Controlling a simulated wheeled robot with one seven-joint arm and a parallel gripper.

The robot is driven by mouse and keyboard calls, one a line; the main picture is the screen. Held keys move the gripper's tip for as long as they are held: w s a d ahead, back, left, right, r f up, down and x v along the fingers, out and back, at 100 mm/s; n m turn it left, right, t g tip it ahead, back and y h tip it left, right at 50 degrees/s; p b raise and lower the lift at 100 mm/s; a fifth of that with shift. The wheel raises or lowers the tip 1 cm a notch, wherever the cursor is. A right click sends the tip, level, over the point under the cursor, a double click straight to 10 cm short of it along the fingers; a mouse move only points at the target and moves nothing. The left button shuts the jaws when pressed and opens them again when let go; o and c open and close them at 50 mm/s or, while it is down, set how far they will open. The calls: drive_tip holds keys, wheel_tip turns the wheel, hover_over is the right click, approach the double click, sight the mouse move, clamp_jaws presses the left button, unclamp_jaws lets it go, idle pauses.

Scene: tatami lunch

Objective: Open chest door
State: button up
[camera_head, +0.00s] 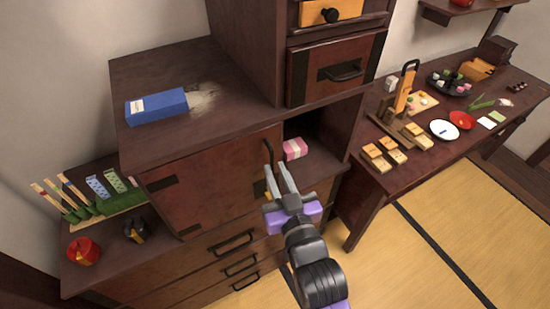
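The chest's dark red-brown door (205,180) covers the left part of its compartment. A dark upright handle (268,151) shows at its right edge. To the right of the door the compartment is uncovered, and a pink and white box (295,149) sits inside. My gripper (275,166) is in front of the door's right edge, with its two grey fingers apart and nothing seen between them. The fingertips are close to the handle's lower end; I cannot tell whether they touch it.
A blue box (157,106) lies on the chest top. Drawers with black handles (235,243) are below the door. A left shelf holds a red pot (83,251) and dark pot (136,230). A laden side table (385,196) stands right; tatami (440,245) beyond is clear.

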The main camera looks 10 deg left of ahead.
sight(272, 165)
drive_tip(key=shift+x, duration=1.75)
clamp_jaws()
